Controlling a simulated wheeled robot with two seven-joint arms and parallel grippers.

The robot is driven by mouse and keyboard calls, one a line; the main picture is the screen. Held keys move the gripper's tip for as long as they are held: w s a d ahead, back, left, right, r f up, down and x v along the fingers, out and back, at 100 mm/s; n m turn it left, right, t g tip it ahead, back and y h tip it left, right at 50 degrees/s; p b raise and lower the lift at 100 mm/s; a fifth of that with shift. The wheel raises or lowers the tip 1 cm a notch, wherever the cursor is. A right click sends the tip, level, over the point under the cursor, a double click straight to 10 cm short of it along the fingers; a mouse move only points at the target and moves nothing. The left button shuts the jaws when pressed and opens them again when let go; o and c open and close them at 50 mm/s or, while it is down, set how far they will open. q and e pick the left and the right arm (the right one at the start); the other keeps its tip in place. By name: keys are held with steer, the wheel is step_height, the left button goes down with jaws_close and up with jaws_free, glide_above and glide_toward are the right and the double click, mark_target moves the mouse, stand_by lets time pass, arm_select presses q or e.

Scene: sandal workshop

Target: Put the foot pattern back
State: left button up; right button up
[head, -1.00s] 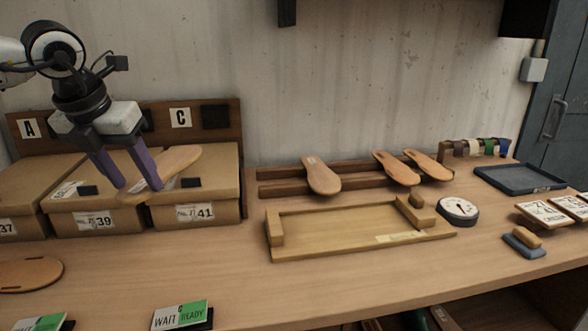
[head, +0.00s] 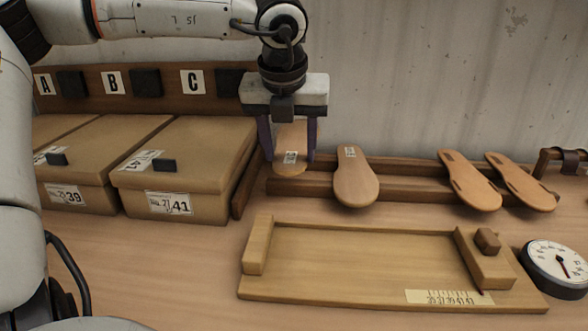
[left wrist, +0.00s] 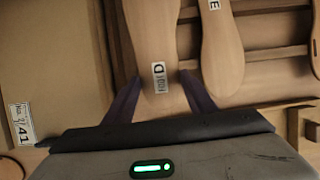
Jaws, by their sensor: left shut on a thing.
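The foot pattern (head: 292,168) is a flat tan wooden sole with a small white label. My left gripper (head: 287,155) is shut on it, with a purple finger at each side. The pattern is at the left end of the dark wooden rack (head: 400,192), left of another tan pattern (head: 356,184) that leans there. I cannot tell whether the held pattern touches the rails. In the left wrist view the held pattern (left wrist: 152,40) shows a label with a D, and the neighbouring pattern (left wrist: 221,60) lies close on its right. My right gripper is not in view.
Cardboard boxes marked 39 (head: 75,182) and 41 (head: 190,172) stand at the left. Two sandal soles (head: 470,180) lean on the rack's right part. A wooden measuring frame (head: 360,265) lies in front, with a round dial (head: 556,268) at its right.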

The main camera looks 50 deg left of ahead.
mark_target(290, 162)
arm_select(q)
step_height(290, 162, down, 5)
stand_by(0.3)
steer(key=shift+r, duration=0.1)
steer(key=shift+f+b, duration=0.4)
steer(key=shift+b, duration=0.2)
steer(key=o, duration=1.1)
steer(key=shift+r, duration=0.1)
steer(key=shift+r+p, duration=0.4)
steer(key=shift+p, duration=0.25)
steer(key=v, duration=1.1)
steer(key=shift+d+r, duration=0.15)
steer(key=shift+r, duration=0.25)
